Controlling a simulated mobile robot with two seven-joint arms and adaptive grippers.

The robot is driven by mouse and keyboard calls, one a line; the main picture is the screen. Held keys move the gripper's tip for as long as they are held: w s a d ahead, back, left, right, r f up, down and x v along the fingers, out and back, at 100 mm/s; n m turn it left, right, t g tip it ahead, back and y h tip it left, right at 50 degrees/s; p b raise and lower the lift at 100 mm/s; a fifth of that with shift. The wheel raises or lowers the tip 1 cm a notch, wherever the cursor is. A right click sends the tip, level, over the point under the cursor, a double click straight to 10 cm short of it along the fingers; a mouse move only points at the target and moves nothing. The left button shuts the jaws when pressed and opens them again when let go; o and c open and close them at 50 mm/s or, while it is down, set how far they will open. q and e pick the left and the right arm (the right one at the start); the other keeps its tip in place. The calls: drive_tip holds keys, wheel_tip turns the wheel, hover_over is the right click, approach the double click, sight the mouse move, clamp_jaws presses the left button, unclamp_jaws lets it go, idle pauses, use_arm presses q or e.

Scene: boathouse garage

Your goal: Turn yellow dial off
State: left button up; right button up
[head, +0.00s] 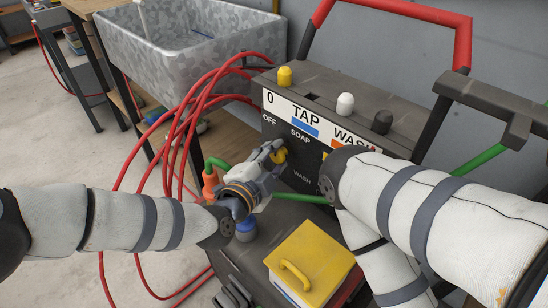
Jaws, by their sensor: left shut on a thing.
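The yellow dial (279,156) sits on the dark front panel of the washer machine (294,170), with the printed words OFF, SOAP and WASH around it. My left gripper (272,154) reaches in from the left and is shut on the yellow dial. The fingers cover much of the dial, so I cannot tell which word it points to. My right arm comes in from the right and bends down in front of the machine. Its gripper is not visible.
Yellow (285,76), white (345,104) and dark (382,121) knobs stand on the machine's top. A yellow box with a handle (318,248) sits low in front. Red hoses (178,125) loop at the left, below a metal sink (190,60). A red handle bar (420,14) rises behind.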

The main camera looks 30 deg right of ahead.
use_arm(q)
drive_tip(key=shift+w+r+n+g, duration=0.1)
drive_tip(key=shift+n+g, duration=0.2)
drive_tip(key=shift+n, duration=0.1)
drive_tip(key=shift+n+g, duration=0.4)
drive_tip(key=shift+n, duration=0.3)
drive_tip(key=shift+n+g+b, duration=0.4)
drive_tip(key=shift+n+b, duration=0.3)
drive_tip(key=shift+n, duration=0.1)
drive_tip(key=shift+n+g+b, duration=0.4)
drive_tip(key=shift+n+b, duration=0.1)
drive_tip(key=shift+b, duration=0.05)
use_arm(e)
drive_tip(key=shift+x, duration=1.2)
use_arm(q)
drive_tip(key=shift+w, duration=0.1)
use_arm(e)
drive_tip(key=shift+f, duration=0.1)
use_arm(q)
drive_tip(key=o, duration=1.2)
drive_tip(key=shift+c, duration=0.2)
